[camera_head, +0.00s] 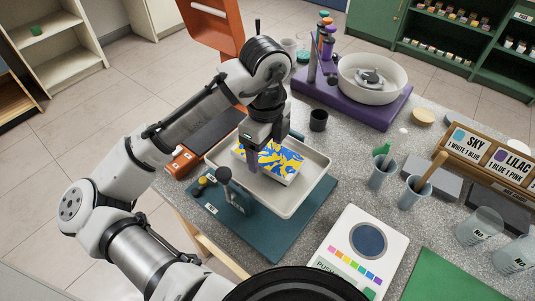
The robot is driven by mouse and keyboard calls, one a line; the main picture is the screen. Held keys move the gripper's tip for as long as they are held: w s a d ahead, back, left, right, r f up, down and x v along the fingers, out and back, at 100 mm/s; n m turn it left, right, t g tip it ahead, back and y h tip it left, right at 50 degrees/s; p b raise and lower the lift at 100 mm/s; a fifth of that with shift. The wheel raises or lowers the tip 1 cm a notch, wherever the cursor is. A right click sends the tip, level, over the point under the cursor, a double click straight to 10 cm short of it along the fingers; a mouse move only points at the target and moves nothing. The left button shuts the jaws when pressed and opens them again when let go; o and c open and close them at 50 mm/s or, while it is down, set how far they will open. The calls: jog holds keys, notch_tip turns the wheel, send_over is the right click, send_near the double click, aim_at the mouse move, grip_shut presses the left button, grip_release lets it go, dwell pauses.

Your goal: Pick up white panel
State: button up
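A white-sided panel (285,164) with a blue, yellow and white pattern on its top lies in a shallow pale tray (313,177). No plain white panel can be made out. My gripper (254,168) points down over the tray, at the left part of the patterned panel, and hides some of it. Its fingertips are dark and small, so I cannot tell whether they are open or shut, or whether they touch the panel.
The tray stands on a teal base (275,238) with a dark-knobbed lever (224,176). A purple stand (345,105) with a white bowl (371,78) is behind. A small black cup (318,120) stands near the tray. Cups (382,172), a white device (358,250) and a sign (490,160) are right.

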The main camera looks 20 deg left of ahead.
jog(key=c, duration=0.7)
jog(key=shift+o, duration=0.2)
